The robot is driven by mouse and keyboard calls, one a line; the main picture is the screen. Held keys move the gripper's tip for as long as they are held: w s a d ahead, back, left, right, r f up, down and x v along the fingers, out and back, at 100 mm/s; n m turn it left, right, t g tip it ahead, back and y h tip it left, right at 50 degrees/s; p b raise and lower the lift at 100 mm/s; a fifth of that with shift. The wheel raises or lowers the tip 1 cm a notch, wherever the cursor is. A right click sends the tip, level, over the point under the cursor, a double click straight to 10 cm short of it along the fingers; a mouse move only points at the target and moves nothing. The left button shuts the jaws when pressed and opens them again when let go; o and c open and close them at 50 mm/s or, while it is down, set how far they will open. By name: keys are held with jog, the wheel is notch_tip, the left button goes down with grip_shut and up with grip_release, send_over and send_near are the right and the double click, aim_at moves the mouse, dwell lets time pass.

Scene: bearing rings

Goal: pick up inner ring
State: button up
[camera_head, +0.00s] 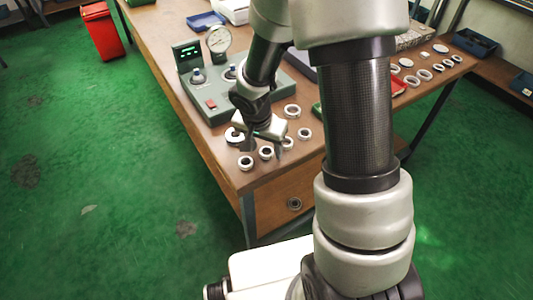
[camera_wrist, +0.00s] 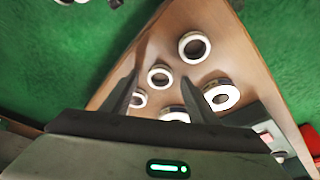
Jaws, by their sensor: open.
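Several metal rings lie flat near the front corner of the wooden table; the pictures do not label which is the inner ring. In the wrist view a small ring (camera_wrist: 160,76) lies between the fingers of my gripper (camera_wrist: 159,82), with a larger ring (camera_wrist: 194,47) beyond it. Another small ring (camera_wrist: 137,99) shows by the left finger, and a thick ring (camera_wrist: 221,94) lies to the right. One more ring (camera_wrist: 174,114) is partly hidden by my gripper body. In the head view my open gripper (camera_head: 265,145) points down above the rings, near a small ring (camera_head: 266,153).
A grey gauge station (camera_head: 212,103) with a dial and red button stands just behind the rings. More rings (camera_head: 424,74) lie at the far right side. The wooden table (camera_head: 222,168) ends close to the rings. A red bin (camera_head: 102,32) stands on the green floor.

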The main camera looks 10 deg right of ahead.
jog(key=shift+f, duration=0.15)
jog(key=c, duration=1.1)
jog(key=shift+c, duration=0.2)
